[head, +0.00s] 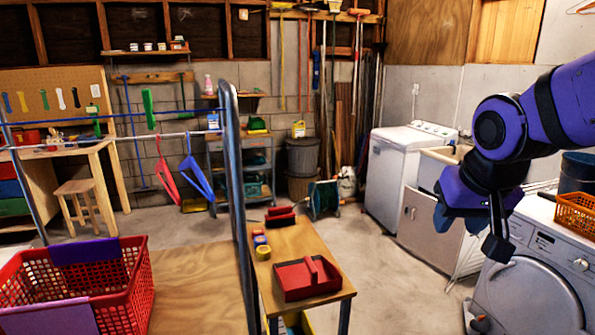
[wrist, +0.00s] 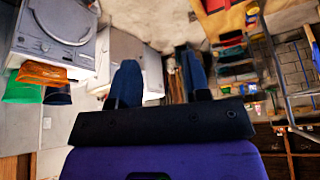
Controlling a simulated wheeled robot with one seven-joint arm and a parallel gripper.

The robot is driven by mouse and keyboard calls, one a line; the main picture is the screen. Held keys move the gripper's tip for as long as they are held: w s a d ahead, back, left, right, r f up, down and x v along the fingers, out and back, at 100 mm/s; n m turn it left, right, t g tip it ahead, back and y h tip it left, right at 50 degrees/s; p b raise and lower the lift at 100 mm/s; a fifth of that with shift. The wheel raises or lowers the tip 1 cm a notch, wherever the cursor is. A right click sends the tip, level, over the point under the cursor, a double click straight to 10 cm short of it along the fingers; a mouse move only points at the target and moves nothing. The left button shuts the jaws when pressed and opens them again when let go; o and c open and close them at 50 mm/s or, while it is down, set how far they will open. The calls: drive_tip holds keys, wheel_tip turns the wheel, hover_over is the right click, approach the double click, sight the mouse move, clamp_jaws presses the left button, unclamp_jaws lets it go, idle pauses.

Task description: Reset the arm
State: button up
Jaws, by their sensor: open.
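My purple and black arm (head: 490,130) reaches in from the right of the head view, bent downward at the wrist. My gripper (head: 446,216) hangs in the air in front of the sink cabinet and near the washing machine. In the wrist view its two dark blue fingers (wrist: 162,80) stand apart with nothing between them. The gripper is open and empty, and it appears to touch nothing. The wrist view shows the room upside down.
A front-loading washer (head: 530,290) with an orange basket (head: 577,214) on it is close below my arm. A red laundry basket (head: 128,290) is at left. Concrete floor (head: 385,260) is clear between.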

drive_tip(key=s+d+r, duration=0.2)
drive_tip(key=s, duration=0.4)
drive_tip(key=s+d+r+n, duration=0.1)
drive_tip(key=s+d, duration=0.2)
drive_tip(key=s, duration=0.2)
drive_tip(key=shift+s+d+r, duration=0.2)
drive_tip(key=shift+s+r, duration=0.2)
idle(0.6)
